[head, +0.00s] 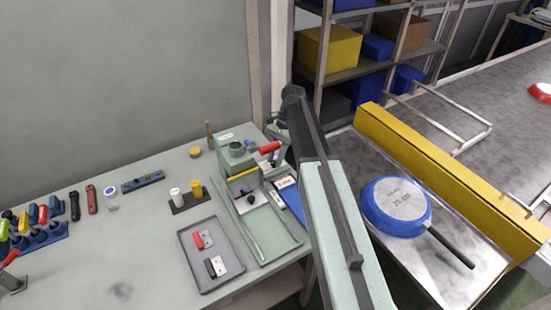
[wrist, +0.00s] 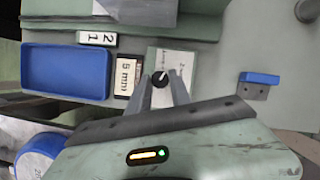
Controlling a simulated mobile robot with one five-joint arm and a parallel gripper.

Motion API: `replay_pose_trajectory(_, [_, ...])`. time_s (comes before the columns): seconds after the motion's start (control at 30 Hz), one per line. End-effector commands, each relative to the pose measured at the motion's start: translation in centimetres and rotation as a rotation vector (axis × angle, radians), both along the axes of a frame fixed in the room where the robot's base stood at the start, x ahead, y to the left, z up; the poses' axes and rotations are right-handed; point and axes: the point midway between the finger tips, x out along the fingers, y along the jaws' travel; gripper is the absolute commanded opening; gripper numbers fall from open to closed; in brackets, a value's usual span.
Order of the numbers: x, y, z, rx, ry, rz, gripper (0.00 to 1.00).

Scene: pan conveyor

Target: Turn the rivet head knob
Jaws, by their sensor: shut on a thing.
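The rivet head knob (wrist: 160,76) is a small black dial with a white pointer mark, on a pale labelled plate (wrist: 176,58) in the wrist view. My gripper (wrist: 161,82) has its two grey fingers on either side of the knob, shut on it. The pointer slants up and to the right in that view. In the head view my own arm hides the knob and the fingers. The green riveting machine (head: 236,160) with a red handle (head: 265,147) stands on the bench, left of my arm.
A blue tray (wrist: 66,70) and a "5 mm" card (wrist: 128,76) lie left of the knob. A blue-handled piece (wrist: 260,78) is at right. A grey tray (head: 188,262) holds small parts. A blue pan (head: 385,222) rests beside the yellow conveyor rail (head: 440,175).

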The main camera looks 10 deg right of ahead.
Motion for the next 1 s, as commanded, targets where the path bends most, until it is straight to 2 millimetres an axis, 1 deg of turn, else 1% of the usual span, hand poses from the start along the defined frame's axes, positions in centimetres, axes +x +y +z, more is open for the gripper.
replay_pose_trajectory(0.2, [0.24,0.11,0.0,-0.001,0.0,0.16,0.0])
replay_pose_trajectory(0.43, [0.24,0.13,0.01,0.0,-0.001,0.275,0.0])
replay_pose_trajectory(0.7, [0.24,0.14,0.0,0.0,-0.001,0.333,0.0])
replay_pose_trajectory(1.0, [0.23,0.12,-0.01,0.0,-0.001,0.341,0.0])
